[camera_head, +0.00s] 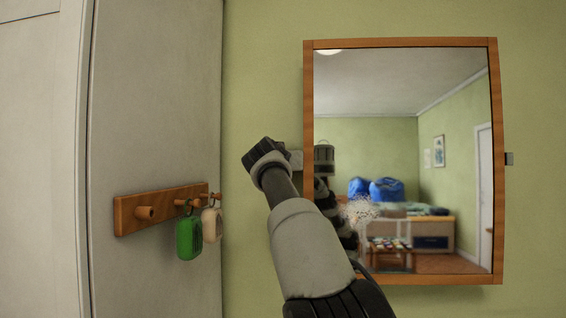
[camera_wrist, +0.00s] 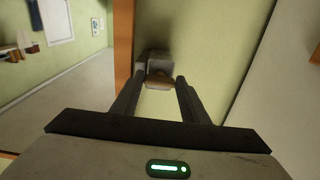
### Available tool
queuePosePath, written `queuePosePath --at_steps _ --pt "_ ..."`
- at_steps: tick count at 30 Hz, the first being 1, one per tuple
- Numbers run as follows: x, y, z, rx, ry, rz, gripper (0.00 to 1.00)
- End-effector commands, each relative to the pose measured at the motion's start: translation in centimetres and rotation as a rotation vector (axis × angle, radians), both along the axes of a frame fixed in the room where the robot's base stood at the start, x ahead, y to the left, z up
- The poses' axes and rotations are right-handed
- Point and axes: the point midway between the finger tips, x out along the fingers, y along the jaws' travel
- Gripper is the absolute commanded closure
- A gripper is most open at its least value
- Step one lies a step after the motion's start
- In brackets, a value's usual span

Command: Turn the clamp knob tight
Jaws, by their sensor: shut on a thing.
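A grey clamp (camera_head: 296,159) sits at the left edge of the wood-framed mirror, mostly behind my arm. In the wrist view the clamp (camera_wrist: 160,66) shows as a pale block on the wall beside the mirror's wooden frame. The brownish clamp knob (camera_wrist: 159,82) is on its near side, between my fingertips. My gripper (camera_wrist: 160,86) is shut on the knob, with the two dark fingers on either side of it. In the head view my arm hides the knob and the fingers.
The mirror (camera_head: 400,110) hangs on the green wall, with another small grey clamp (camera_head: 509,158) at its right edge. A wooden peg rail (camera_head: 130,215) on the left holds a green tag (camera_head: 188,239) and a beige tag (camera_head: 212,226). The bags and furniture appear only as reflections.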

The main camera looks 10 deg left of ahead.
Motion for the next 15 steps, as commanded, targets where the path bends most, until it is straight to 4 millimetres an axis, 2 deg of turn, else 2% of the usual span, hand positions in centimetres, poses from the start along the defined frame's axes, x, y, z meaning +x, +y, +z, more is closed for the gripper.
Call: queuePosePath --at_steps 1,2,4,15 --pt "0.01 0.01 -0.06 0.003 0.001 0.000 0.82" --pt "0.01 0.01 -0.06 0.003 0.001 0.000 0.54" --pt "0.01 0.01 -0.05 0.002 0.001 0.000 0.43" --pt "-0.31 0.04 -0.13 0.001 0.000 0.001 0.41"
